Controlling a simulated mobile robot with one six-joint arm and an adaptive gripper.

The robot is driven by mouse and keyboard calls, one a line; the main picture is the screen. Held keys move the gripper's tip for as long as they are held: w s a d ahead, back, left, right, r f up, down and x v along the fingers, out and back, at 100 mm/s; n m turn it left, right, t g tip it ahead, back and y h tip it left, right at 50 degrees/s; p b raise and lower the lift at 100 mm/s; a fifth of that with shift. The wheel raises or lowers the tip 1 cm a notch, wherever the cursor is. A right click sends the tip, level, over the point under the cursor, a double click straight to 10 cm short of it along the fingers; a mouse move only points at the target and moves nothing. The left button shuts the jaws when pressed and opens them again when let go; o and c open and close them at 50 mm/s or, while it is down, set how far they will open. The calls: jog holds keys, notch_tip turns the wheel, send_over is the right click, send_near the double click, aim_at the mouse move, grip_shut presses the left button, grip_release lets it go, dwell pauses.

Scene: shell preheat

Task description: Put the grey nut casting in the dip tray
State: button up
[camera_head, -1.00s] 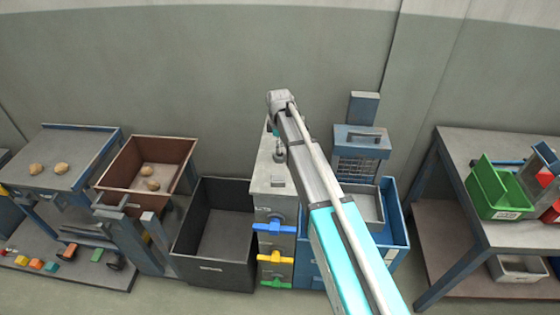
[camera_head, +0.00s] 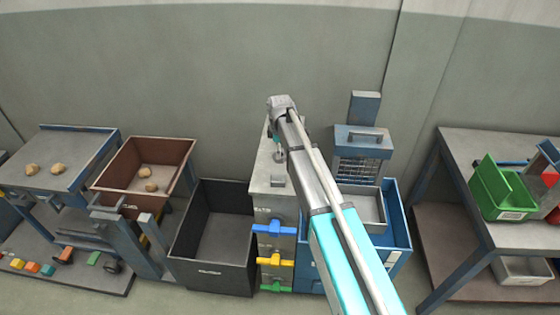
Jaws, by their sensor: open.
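My arm reaches up the middle of the view, and my gripper (camera_head: 280,156) hangs from its far end over a grey cabinet top (camera_head: 262,182). It is small and partly hidden by the arm; it appears open, with nothing visible in it. A small grey block (camera_head: 278,181) lies on the cabinet top just below the gripper; I cannot tell whether it is the nut casting. A shallow grey tray (camera_head: 364,207), possibly the dip tray, sits in a blue bin (camera_head: 399,222) right of the arm. The arm hides part of both.
A black bin (camera_head: 209,277) stands left of the cabinet, whose front has blue, yellow and green handles. Further left are a brown bin (camera_head: 187,160) and a table (camera_head: 70,150), both with tan lumps. A green bin (camera_head: 499,190) stands on the right table (camera_head: 463,175).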

jog(key=shift+f+b, duration=0.95)
jog(key=shift+f, duration=0.3)
jog(key=c, duration=1.2)
jog(key=shift+r, duration=0.25)
jog(key=shift+c, duration=0.2)
notch_tip(320, 180, up, 2)
jog(key=p, duration=0.2)
jog(key=shift+r+p, duration=0.15)
jog(key=shift+p, duration=0.2)
jog(key=s+d+r+p, duration=0.3)
jog(key=s+r+p, duration=0.7)
jog(key=s, duration=0.3)
jog(key=shift+s+d+r, duration=0.15)
jog(key=shift+s+d, duration=0.1)
jog(key=shift+d, duration=0.15)
